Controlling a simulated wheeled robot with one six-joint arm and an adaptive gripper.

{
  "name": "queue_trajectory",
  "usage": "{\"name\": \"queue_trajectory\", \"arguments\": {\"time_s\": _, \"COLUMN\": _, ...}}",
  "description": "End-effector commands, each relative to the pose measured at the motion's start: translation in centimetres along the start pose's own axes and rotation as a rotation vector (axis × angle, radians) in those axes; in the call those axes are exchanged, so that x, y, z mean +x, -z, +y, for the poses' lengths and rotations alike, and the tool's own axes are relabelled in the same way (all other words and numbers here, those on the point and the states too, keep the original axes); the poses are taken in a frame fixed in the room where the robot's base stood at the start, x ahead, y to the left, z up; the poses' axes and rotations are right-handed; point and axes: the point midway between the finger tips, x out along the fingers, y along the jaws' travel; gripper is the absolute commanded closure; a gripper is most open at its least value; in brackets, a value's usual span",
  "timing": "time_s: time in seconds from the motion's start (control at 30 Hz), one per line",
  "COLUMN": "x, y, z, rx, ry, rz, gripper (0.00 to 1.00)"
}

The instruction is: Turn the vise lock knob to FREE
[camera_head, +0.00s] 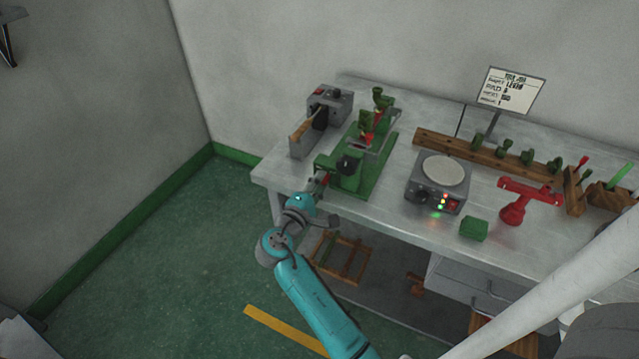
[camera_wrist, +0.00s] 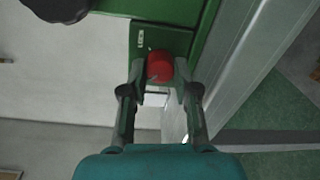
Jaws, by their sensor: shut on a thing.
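The green vise (camera_head: 358,160) stands near the left end of the grey workbench. Its red lock knob (camera_wrist: 160,66) shows in the wrist view, on a green face with a small label plate beside it. My gripper (camera_wrist: 160,78) is shut on the red knob, one finger on each side of it. In the head view my gripper (camera_head: 318,187) reaches the vise's front end near the table edge.
A grey machine with a wooden handle (camera_head: 301,130) stands left of the vise. A round-plate device with lit lamps (camera_head: 441,180), a green block (camera_head: 473,228) and a red stand (camera_head: 526,197) are to the right. A dark round knob (camera_wrist: 58,5) shows at upper left in the wrist view.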

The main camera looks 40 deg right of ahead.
Motion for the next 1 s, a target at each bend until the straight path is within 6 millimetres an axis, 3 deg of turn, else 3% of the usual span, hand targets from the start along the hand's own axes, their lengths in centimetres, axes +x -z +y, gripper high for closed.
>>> {"name": "queue_trajectory", "arguments": {"time_s": 0.03, "x": 0.0, "y": 0.1, "z": 0.0, "rx": -0.001, "ry": 0.000, "rz": 0.002, "gripper": 0.66}}
{"name": "queue_trajectory", "arguments": {"time_s": 0.1, "x": 0.0, "y": 0.1, "z": 0.0, "rx": -0.001, "ry": 0.000, "rz": 0.002, "gripper": 0.48}}
{"name": "queue_trajectory", "arguments": {"time_s": 0.13, "x": 0.0, "y": 0.1, "z": 0.0, "rx": -0.001, "ry": 0.000, "rz": 0.002, "gripper": 0.45}}
{"name": "queue_trajectory", "arguments": {"time_s": 0.57, "x": -1.0, "y": 0.1, "z": 0.0, "rx": 0.000, "ry": 0.000, "rz": 0.003, "gripper": 0.45}}
{"name": "queue_trajectory", "arguments": {"time_s": 1.0, "x": -9.1, "y": 0.1, "z": 0.0, "rx": 0.000, "ry": -0.001, "rz": 0.005, "gripper": 0.45}}
